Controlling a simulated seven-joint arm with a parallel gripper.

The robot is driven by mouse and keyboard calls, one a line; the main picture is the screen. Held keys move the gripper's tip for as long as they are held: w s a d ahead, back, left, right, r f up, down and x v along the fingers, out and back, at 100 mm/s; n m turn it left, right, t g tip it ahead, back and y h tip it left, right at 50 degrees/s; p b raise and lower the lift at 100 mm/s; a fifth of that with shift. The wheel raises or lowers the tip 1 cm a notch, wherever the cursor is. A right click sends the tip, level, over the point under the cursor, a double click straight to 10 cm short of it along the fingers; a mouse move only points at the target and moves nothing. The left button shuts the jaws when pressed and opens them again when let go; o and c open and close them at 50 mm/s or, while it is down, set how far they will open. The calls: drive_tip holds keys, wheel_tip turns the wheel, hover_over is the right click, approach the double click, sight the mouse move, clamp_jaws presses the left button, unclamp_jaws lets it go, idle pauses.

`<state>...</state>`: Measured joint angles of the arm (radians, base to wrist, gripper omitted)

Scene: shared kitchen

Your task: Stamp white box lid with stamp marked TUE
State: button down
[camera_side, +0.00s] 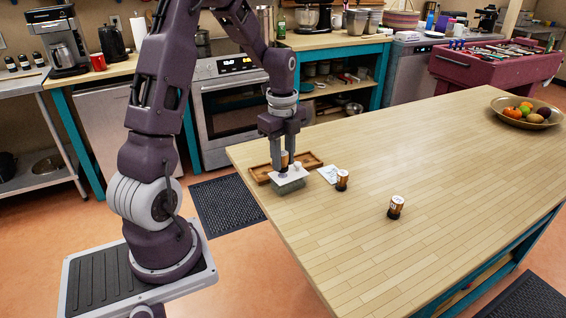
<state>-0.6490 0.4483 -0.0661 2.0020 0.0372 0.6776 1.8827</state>
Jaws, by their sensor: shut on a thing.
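My gripper (284,163) points straight down over the near left end of the wooden table. It is shut on a small brown stamp (284,158), mostly hidden between the fingers. Below it is a grey-green box with a white lid (295,182). The stamp's lower end is at or just above the lid; I cannot tell if they touch. A small pale object (297,166) shows beside the fingers. Two similar brown-and-black stamps with pale tops stand upright: one stamp (342,180) right of the box, another stamp (396,208) farther right. Their markings are too small to read.
A white card (328,173) lies between the box and the nearer stamp. A fruit bowl (500,115) stands at the far right end. The table's middle and right front (420,165) are clear.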

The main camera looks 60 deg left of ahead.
drive_tip(key=shift+r, duration=2.65)
drive_tip(key=w+d+f+n, duration=0.1)
drive_tip(key=d+f+n, duration=0.1)
drive_tip(key=d+n, duration=0.2)
drive_tip(key=w+d+f+n, duration=0.1)
drive_tip(key=d+f+n, duration=0.1)
drive_tip(key=d+n, duration=0.3)
drive_tip(key=w+d+f+n, duration=0.1)
drive_tip(key=d+f+n, duration=0.2)
drive_tip(key=d+n, duration=0.2)
drive_tip(key=shift+d, duration=0.45)
drive_tip(key=shift+d+f+n, duration=0.15)
drive_tip(key=shift+d+n, duration=0.3)
drive_tip(key=shift+n, duration=0.15)
drive_tip(key=shift+w, duration=0.1)
